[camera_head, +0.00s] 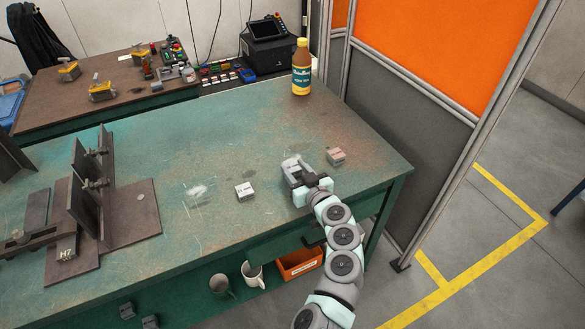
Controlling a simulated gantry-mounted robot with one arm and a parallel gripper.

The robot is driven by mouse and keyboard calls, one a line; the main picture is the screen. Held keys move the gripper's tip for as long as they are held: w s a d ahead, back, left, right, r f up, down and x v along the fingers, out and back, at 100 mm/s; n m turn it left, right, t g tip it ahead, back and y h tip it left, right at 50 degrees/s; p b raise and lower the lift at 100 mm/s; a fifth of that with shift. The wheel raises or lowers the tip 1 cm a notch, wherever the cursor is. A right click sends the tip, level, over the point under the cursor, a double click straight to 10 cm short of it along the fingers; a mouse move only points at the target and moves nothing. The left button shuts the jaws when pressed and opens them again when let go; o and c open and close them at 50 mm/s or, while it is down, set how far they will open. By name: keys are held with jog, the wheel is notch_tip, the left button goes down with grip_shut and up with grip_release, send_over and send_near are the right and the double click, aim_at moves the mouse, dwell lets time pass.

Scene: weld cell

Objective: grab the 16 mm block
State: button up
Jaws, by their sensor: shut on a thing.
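My gripper (293,172) is low over the green bench top, shut on a small pale block (291,163) that is partly hidden by the fingers. A light grey block (244,191) with dark marking stands on the bench to the left of my gripper. A brownish-pink block (336,156) stands to the right of it, apart from the fingers. The markings are too small to read, so I cannot tell which block is the 16 mm one. I cannot tell whether the held block touches the bench.
A steel fixture (85,185) with upright plates stands at the left, with a block marked H7 (67,247). An orange-panelled screen (437,50) rises beyond the right edge.

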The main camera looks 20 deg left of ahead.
grip_shut()
